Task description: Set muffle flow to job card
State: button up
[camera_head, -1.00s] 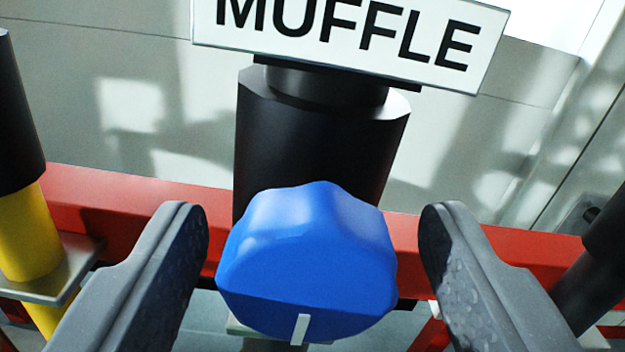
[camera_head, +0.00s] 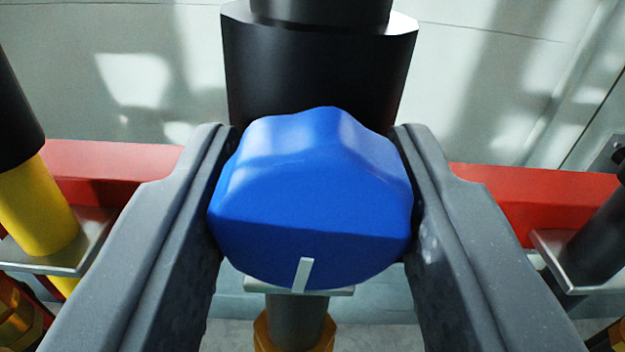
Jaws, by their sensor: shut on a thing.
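The blue lobed knob (camera_head: 312,195) sits in the middle of the view, in front of a black cylindrical body (camera_head: 315,75). A short white pointer mark (camera_head: 302,274) shows at the knob's lower edge, pointing down. My gripper (camera_head: 312,180) is shut on the knob, one grey finger against its left side and the other against its right. The MUFFLE sign is out of view now. No flow reading or job card shows in this view.
A red rail (camera_head: 110,165) runs across behind the knob. A yellow and black post (camera_head: 38,205) stands left on a metal bracket, and a dark post (camera_head: 600,235) stands right. A grey stem with a brass-coloured fitting (camera_head: 295,330) lies below the knob.

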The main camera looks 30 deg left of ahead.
jog(key=shift+m+p, duration=0.45)
jog(key=shift+m, duration=0.45)
jog(key=o, duration=1)
jog(key=b+v, duration=1.1)
jog(key=v, duration=0.2)
jog(key=shift+s+d, duration=0.25)
jog(key=shift+d, duration=0.05)
